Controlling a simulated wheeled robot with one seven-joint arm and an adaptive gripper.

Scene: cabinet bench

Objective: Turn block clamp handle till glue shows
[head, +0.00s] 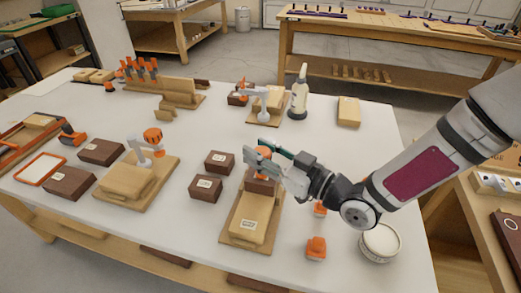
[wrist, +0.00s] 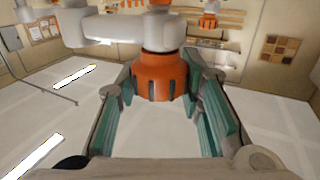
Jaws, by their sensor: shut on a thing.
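My gripper (head: 262,155) is over the front right block set, with its two teal-lined fingers on either side of an orange clamp handle (wrist: 160,82). The handle is a ribbed orange knob. The white clamp body (wrist: 115,27) shows above it in the wrist view. In the head view my fingers hide most of this clamp. Below them a dark brown block (head: 261,185) rests on the far end of a pale wooden block (head: 248,217) with a white label, on a wooden board (head: 230,238). I cannot make out any glue at the joint.
Another clamp with an orange knob (head: 153,136) stands on a board to the left, and one (head: 264,104) stands behind. A glue bottle (head: 299,95) is at the back. Loose orange pieces (head: 316,249) and a round white tub (head: 380,242) lie front right. Dark blocks (head: 205,188) sit left.

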